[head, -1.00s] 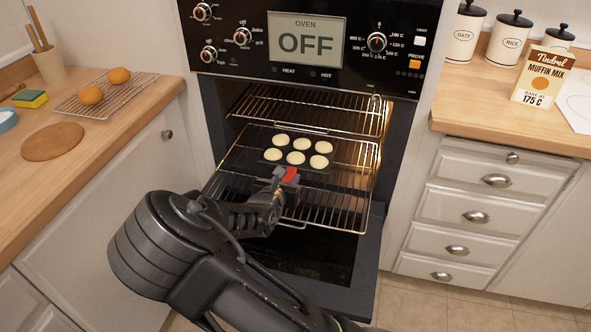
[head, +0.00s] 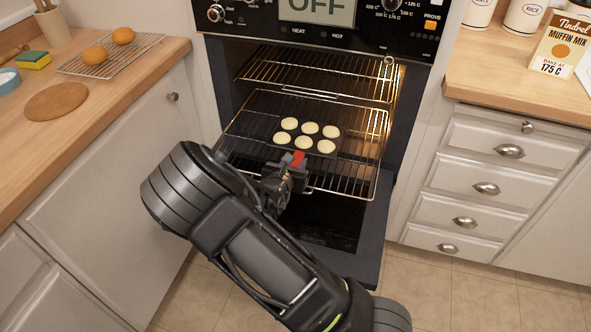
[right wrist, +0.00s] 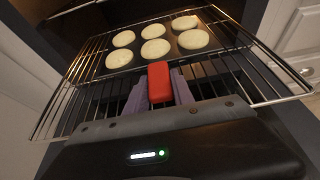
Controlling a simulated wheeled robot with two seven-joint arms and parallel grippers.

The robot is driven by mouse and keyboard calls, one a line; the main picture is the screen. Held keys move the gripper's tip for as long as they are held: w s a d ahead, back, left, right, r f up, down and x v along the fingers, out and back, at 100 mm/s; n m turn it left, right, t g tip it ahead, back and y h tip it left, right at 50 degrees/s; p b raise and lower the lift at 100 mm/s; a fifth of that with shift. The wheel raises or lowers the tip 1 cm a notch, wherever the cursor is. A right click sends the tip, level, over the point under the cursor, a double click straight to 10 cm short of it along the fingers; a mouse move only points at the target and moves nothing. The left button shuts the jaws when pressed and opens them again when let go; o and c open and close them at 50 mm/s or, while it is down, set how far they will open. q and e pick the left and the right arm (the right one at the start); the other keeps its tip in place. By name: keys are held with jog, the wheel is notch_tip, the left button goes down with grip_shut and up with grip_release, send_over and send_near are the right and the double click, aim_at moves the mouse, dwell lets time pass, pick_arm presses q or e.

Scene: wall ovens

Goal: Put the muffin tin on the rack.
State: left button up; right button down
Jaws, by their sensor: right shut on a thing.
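The dark muffin tin (head: 325,146) with several pale batter-filled cups is over the lower oven rack (head: 362,165), which is pulled out of the open oven. The tin looks level and lies within the rack's outline. I cannot tell whether it rests on the wires. My right gripper (head: 292,168) is at the tin's front edge, shut on its red grip (head: 298,158). In the right wrist view the red grip (right wrist: 159,82) sits between the fingers, with the tin (right wrist: 148,67) just beyond. My left gripper is out of view.
An upper rack (head: 315,72) is above and behind the tin. The open oven door (head: 368,245) hangs below. Counters flank the oven: a cooling rack (head: 140,48) with two buns and a round board (head: 57,101) at left, a muffin mix box (head: 562,47) at right.

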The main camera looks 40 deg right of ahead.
notch_tip(320, 180, down, 2)
jog(key=shift+f, duration=0.2)
jog(key=c, duration=1.1)
grip_release()
jog(key=shift+p+v, duration=1.45)
jog(key=shift+v, duration=4.55)
jog(key=shift+r, duration=0.1)
